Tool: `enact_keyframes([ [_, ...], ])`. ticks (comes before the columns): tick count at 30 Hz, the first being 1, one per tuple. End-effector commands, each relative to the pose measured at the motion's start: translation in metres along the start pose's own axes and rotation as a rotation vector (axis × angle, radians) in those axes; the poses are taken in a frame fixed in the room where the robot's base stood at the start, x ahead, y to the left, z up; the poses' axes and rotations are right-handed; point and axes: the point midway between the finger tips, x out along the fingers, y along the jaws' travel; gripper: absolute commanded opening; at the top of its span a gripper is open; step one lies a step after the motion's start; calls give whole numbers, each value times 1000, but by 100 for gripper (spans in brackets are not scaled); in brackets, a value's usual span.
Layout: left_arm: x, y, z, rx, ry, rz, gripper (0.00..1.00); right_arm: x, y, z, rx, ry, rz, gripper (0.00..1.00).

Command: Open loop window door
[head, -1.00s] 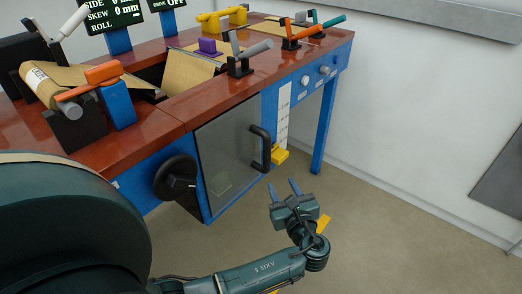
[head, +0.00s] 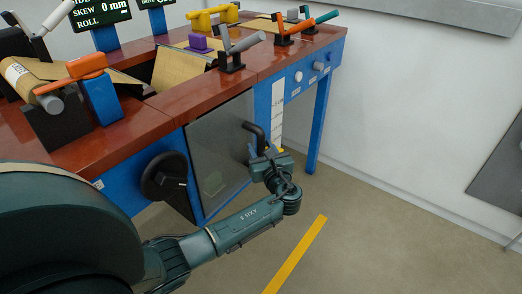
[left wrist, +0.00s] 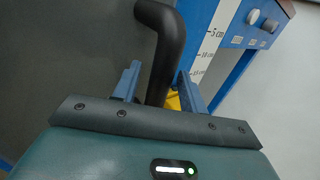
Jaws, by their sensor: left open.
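The loop window door (head: 220,150) is a grey, see-through panel on the front of the blue bench, and it looks shut. Its black bar handle (head: 254,137) is on the door's right side. My left gripper (head: 262,152) is at the handle's lower part and hides it in the head view. In the left wrist view the handle (left wrist: 165,50) runs down between the two blue fingers of my open left gripper (left wrist: 157,88). Gaps show between the handle and the fingers. My right gripper is in neither view.
A black round knob (head: 165,177) sits left of the door. A white scale (head: 277,115) stands right of the handle. The red-brown bench top (head: 130,122) carries levers and rollers. The floor (head: 370,215) in front is clear, with a yellow stripe (head: 297,254).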

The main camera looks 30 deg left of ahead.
Motion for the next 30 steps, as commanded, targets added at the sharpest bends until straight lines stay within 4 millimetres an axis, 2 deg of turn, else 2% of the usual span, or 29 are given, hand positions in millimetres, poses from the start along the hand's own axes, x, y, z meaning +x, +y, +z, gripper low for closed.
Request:
enact_keyframes([
  [10, 4, 0, 0, 0, 0, 1, 42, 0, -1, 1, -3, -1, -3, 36],
  [25, 4, 0, 0, 0, 0, 1, 1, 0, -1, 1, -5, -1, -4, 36],
  [30, 4, 0, 0, 0, 0, 1, 0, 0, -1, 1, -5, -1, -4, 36],
])
